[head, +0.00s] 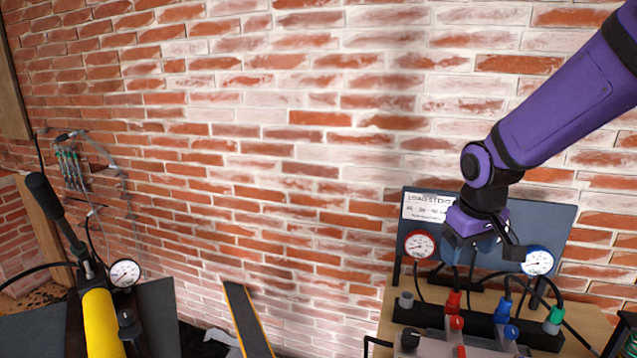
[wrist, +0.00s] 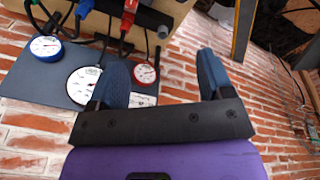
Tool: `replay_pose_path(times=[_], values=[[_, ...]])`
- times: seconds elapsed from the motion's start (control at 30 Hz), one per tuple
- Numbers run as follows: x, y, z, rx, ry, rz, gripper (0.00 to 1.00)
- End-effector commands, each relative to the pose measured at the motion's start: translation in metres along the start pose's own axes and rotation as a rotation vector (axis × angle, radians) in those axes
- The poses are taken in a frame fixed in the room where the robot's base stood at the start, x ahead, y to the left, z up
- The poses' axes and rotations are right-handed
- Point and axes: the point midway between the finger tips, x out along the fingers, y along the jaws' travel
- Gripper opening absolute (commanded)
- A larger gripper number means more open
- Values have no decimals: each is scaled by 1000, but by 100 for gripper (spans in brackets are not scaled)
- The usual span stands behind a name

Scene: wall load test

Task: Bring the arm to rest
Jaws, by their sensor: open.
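My purple arm reaches in from the upper right in the head view. My gripper (head: 486,252) hangs at its end, pointing down in front of the dark gauge panel (head: 560,218). In the wrist view my gripper (wrist: 163,72) shows two blue-padded fingers spread wide apart, with nothing between them. Wall and bench edge show through the gap. The arm hides the middle of the panel in the head view.
The panel carries a red-rimmed gauge (head: 420,244) and a blue-rimmed gauge (head: 537,261). Below are hoses and a valve block (head: 440,343) with coloured fittings on a wooden bench (head: 388,312). A yellow hand pump (head: 101,322) stands left. Brick wall lies close behind.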

Motion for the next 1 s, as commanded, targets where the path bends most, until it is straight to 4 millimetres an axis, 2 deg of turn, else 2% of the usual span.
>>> replay_pose_path(times=[0.03, 0.2, 0.5, 0.8, 1.0], values=[[-16, 1, 8, 16, 20, 7, 74], [-58, 3, 38, 75, 67, 18, 74], [-116, -1, 99, 174, 156, 17, 74], [-152, -11, 161, 259, 242, -7, 74], [-159, -16, 183, 286, 270, -20, 74]])
